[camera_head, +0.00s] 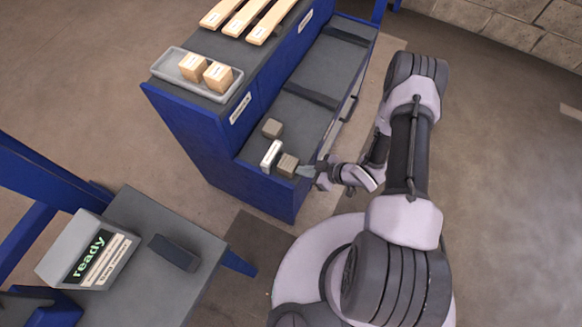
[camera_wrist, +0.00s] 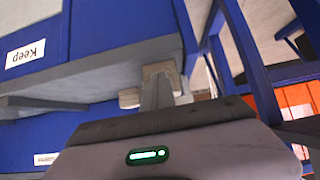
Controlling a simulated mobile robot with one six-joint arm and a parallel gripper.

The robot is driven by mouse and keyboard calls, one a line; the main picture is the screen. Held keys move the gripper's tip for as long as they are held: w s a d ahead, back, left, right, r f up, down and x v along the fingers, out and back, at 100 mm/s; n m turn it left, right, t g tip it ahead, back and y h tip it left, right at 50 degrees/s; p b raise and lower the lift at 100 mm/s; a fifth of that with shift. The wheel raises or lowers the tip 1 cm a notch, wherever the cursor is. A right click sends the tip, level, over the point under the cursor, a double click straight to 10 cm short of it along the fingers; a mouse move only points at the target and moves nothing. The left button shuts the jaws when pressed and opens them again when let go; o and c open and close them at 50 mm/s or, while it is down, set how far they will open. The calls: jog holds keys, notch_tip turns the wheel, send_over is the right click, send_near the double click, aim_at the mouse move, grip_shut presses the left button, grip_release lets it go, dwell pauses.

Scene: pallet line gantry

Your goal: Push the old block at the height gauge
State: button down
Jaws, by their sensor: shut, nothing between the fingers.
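A grey-brown block (camera_head: 287,165) sits on the dark lower shelf, just right of a white upright height gauge (camera_head: 270,156). A second grey-brown block (camera_head: 272,128) stands on the far side of the gauge. My gripper (camera_head: 304,171) is shut and empty, at the right side of the nearer block. I cannot tell whether it touches. In the wrist view, the shut fingers (camera_wrist: 157,92) point at a block (camera_wrist: 160,69), partly hidden behind them.
The blue bench has a higher level with a grey tray (camera_head: 213,88) holding two pale blocks, and several planks (camera_head: 240,18). A low table (camera_head: 190,285) at lower left carries a sign reading "ready" (camera_head: 95,258) and a dark block (camera_head: 174,252). The lower shelf beyond the blocks is mostly clear.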

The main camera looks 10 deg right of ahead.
jog(key=shift+w+a, duration=0.5)
jog(key=shift+a, duration=0.2)
jog(key=s+d, duration=0.3)
jog(key=d, duration=0.2)
jog(key=shift+s, duration=0.3)
jog(key=shift+r, duration=0.15)
jog(key=s+d+r+p, duration=0.2)
jog(key=d+r+p, duration=0.1)
jog(key=r+p, duration=0.4)
notch_tip(320, 180, up, 3)
jog(key=shift+s+f+p, duration=0.15)
jog(key=shift+p, duration=0.2)
jog(key=shift+d, duration=0.1)
